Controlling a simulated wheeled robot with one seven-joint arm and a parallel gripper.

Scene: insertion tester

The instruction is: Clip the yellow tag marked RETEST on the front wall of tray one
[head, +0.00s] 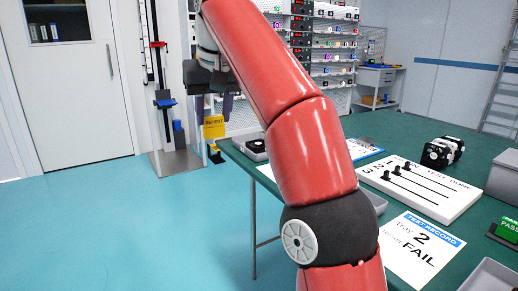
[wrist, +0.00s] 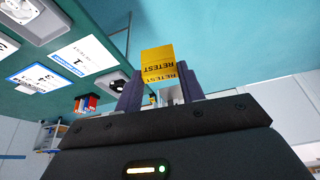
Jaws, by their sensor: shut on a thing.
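The yellow tag (head: 214,130) marked RETEST hangs below my gripper (head: 213,113) in the head view, left of the green table's far left corner. In the wrist view, the tag (wrist: 158,62) stands between the two dark fingers of my gripper (wrist: 161,84), which is shut on it. A grey tray (head: 251,147) with a dark round part in it sits at that table corner, to the right of the tag and apart from it. The tray also shows in the wrist view (wrist: 103,80), beside a sheet marked 1. My red arm hides part of the table.
The green table (head: 397,135) carries a white board with black sliders (head: 418,188), a black device (head: 442,152) and a FAIL sheet for tray 2 (head: 420,247). A tall stand (head: 172,155) is behind the tag. Open floor (head: 110,230) lies left of the table.

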